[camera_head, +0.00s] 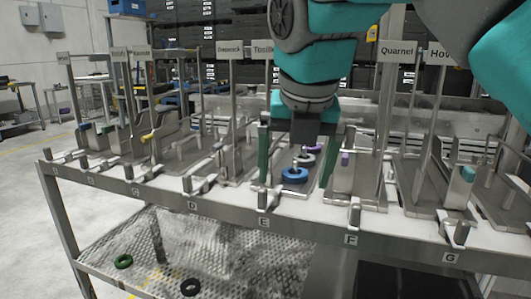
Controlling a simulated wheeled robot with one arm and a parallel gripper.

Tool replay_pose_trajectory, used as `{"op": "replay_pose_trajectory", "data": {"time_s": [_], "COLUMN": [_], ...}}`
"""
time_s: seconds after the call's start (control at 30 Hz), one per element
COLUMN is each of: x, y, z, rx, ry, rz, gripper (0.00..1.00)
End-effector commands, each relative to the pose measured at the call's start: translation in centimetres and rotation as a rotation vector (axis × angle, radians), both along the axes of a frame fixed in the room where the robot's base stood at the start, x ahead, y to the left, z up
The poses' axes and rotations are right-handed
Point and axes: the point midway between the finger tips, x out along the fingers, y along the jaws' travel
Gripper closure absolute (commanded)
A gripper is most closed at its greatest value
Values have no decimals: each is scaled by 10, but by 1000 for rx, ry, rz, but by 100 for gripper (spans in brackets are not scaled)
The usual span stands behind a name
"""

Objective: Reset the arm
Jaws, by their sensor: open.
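My arm is teal and dark grey and comes down from the top right. My gripper (294,183) points down over the station marked E, with its two green fingers spread wide apart. A blue ring (294,175) lies on the station's metal plate between the fingers as seen here. No ring appears to be held. I cannot tell how high the fingertips are above the plate.
The long steel bench (215,206) carries several stations with upright posts and name signs, such as the Quarnel sign (397,50). A green ring (123,261) and a black ring (190,287) lie on the perforated lower shelf (235,255). Open floor (30,170) is at left.

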Motion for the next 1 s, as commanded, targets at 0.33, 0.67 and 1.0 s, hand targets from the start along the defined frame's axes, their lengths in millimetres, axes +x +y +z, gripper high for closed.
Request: {"op": "replay_pose_trajectory", "data": {"time_s": [0.33, 0.67, 1.0], "x": [-17, -64, -144], "y": [-24, -64, -98], "z": [-64, -169, -276], "rx": [98, 228, 300], "ry": [86, 177, 184], "rz": [-525, -1407, -2406], "gripper": [0, 0, 0]}}
